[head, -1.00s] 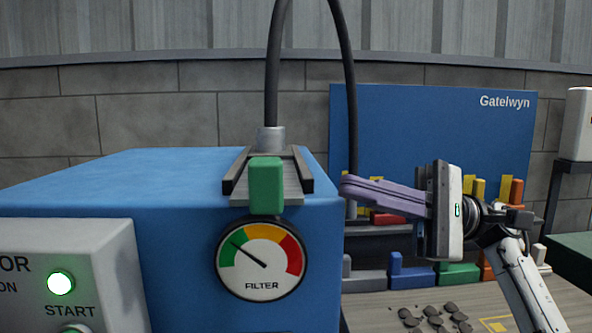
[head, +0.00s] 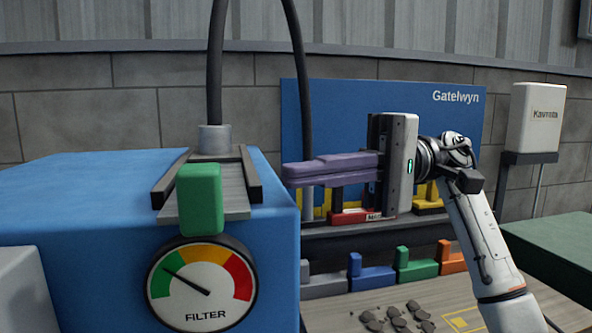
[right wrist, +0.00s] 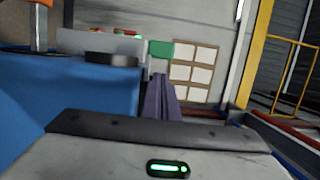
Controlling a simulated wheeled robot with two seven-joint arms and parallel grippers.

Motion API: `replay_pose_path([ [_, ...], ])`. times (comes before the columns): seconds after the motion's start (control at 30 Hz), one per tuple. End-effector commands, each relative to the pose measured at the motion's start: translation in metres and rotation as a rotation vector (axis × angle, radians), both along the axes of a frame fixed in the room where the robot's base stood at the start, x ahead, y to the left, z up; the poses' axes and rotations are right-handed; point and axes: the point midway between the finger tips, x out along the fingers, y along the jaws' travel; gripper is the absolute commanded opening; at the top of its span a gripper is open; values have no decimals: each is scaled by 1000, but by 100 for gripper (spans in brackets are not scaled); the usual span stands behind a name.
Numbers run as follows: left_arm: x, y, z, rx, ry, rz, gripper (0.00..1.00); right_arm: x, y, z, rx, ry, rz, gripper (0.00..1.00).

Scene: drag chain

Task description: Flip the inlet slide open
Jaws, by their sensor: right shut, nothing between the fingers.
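The inlet slide is a grey plate (head: 225,197) between two dark rails on top of the blue machine (head: 90,200), with a green handle (head: 201,198) at its front end. The green handle also shows in the right wrist view (right wrist: 160,50). My right gripper (head: 288,173) has purple fingers pressed together and holds nothing. Its fingertips point left, to the right of the green handle and apart from it in the picture. The purple fingers also show in the right wrist view (right wrist: 162,97). My left gripper is in neither view now.
A filter gauge (head: 201,284) sits on the machine's front below the handle. A dark hose (head: 215,80) rises from a grey fitting (head: 214,139) behind the slide. Coloured blocks (head: 370,276) and dark lumps (head: 395,316) lie to the right, before a blue panel (head: 350,105).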

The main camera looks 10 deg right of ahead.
Motion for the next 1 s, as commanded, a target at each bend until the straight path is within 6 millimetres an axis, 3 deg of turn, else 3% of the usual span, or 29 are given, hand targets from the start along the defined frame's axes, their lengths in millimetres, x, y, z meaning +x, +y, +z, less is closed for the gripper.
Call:
replay_pose_path([
  [0.2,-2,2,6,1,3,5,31,-11,41,2,1,-1,4,0],
  [0.4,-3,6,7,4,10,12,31,-17,67,1,0,1,2,0],
  [0.87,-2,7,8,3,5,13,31,-19,76,0,1,1,0,0],
  [1.0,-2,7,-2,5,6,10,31,-29,85,-3,0,-2,20,0],
])
